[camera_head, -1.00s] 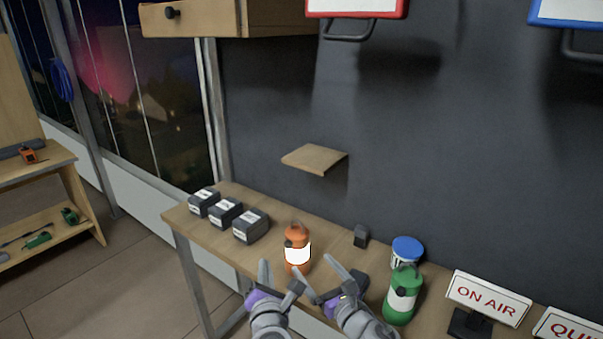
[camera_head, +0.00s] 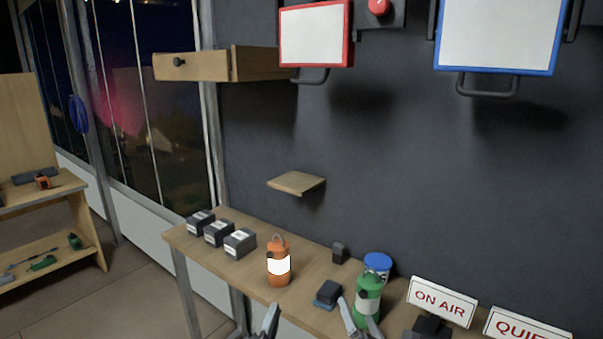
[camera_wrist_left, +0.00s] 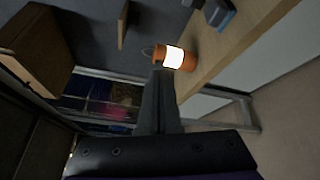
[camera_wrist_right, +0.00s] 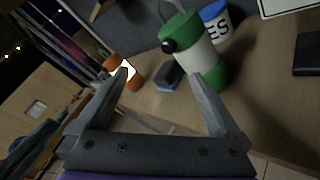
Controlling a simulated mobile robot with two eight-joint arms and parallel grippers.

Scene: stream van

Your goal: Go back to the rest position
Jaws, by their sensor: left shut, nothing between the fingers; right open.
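My left gripper (camera_head: 268,322) is low at the bottom of the head view, in front of the table edge, shut and empty. Its closed fingers (camera_wrist_left: 160,100) show in the left wrist view, with the orange lantern beyond the tips. My right gripper (camera_head: 357,318) is also at the bottom edge of the head view, open, with nothing between its fingers. In the right wrist view its spread fingers (camera_wrist_right: 165,78) point toward the table. The orange lantern (camera_head: 278,267) stands upright on the table. The green lantern (camera_head: 367,297) stands to its right, partly behind the right gripper in the head view.
The wooden table (camera_head: 222,264) holds several dark boxes (camera_head: 219,232), a blue-lidded can (camera_head: 377,264), a small dark-and-blue object (camera_head: 327,294) and an ON AIR sign (camera_head: 442,301). A small shelf (camera_head: 296,183) and an open drawer (camera_head: 205,65) jut out above.

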